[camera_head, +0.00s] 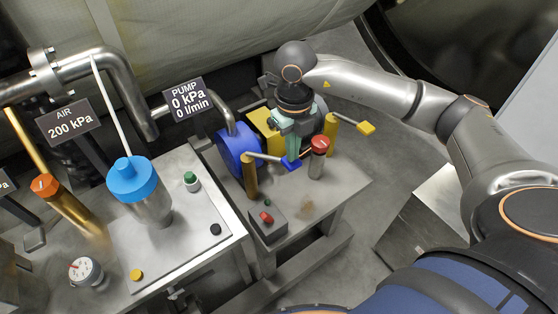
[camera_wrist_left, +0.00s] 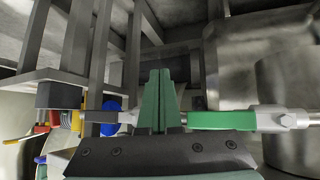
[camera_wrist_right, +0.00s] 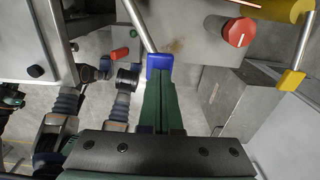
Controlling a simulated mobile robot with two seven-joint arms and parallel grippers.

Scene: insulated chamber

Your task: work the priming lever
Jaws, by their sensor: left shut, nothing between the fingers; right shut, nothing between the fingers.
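The pump (camera_head: 238,155) is a blue housing with a yellow block behind it, on a steel stand. A lever with a blue end grip (camera_head: 292,164) and a lever with a yellow end grip (camera_head: 366,128) rise from gold posts there. Which is the priming lever is not labelled. My right gripper (camera_head: 290,149) is shut and empty, pointing down by the blue grip. In the right wrist view its fingertips are right at the blue grip (camera_wrist_right: 159,66); contact cannot be told. My left gripper (camera_wrist_left: 158,75) shows only in its wrist view, shut and empty.
A red knob (camera_head: 319,144) on a post stands close right of my right gripper. The sign (camera_head: 188,100) reads 0 kPa and 0 l/min. A bar with a green sleeve (camera_wrist_left: 224,120) lies beside my left gripper.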

